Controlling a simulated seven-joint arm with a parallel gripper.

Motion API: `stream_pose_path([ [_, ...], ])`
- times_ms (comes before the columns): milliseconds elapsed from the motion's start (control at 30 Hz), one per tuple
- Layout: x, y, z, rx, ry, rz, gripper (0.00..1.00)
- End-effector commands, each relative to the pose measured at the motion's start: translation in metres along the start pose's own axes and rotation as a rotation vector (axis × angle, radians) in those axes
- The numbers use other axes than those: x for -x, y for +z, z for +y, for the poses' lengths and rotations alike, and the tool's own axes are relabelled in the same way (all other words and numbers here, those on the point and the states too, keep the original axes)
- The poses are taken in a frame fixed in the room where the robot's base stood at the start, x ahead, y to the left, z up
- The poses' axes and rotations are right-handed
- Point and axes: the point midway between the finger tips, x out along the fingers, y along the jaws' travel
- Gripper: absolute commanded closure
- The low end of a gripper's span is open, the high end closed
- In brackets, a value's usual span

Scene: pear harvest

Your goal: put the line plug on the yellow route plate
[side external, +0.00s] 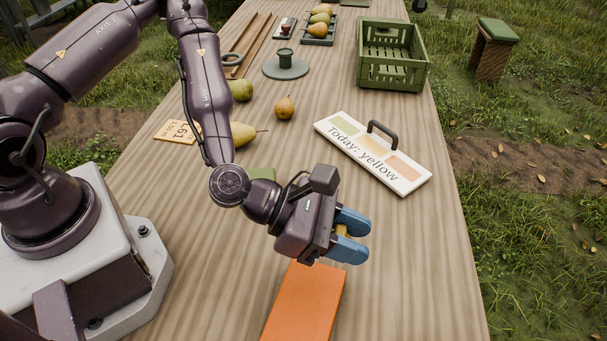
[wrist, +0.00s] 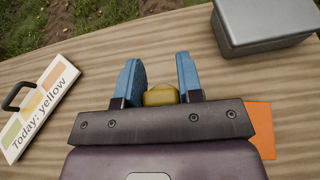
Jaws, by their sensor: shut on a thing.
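My gripper (side external: 349,236) has blue fingers and is shut on a small rounded yellow piece (side external: 342,231), which I take to be the line plug. In the wrist view the same yellow piece (wrist: 160,96) shows between the fingers (wrist: 159,80), its lower part hidden by the gripper body. The gripper is over the table, just beyond the far end of an orange plate (side external: 305,301). A green plate (side external: 262,174) shows partly behind my arm. I cannot make out a yellow route plate in either view; my arm may hide it.
A white sign reading "Today: yellow" (side external: 346,149) with a dark handle lies right of centre. A grey box (wrist: 262,28) shows in the wrist view.

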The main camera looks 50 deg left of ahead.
Motion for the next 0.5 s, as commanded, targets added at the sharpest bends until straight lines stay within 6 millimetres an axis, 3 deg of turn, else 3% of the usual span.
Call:
stream_pose_path([
  [200,0.003,0.006,0.001,-0.001,0.002,-0.002,0.88],
  [500,0.02,0.048,0.0,-0.005,0.001,-0.003,0.88],
])
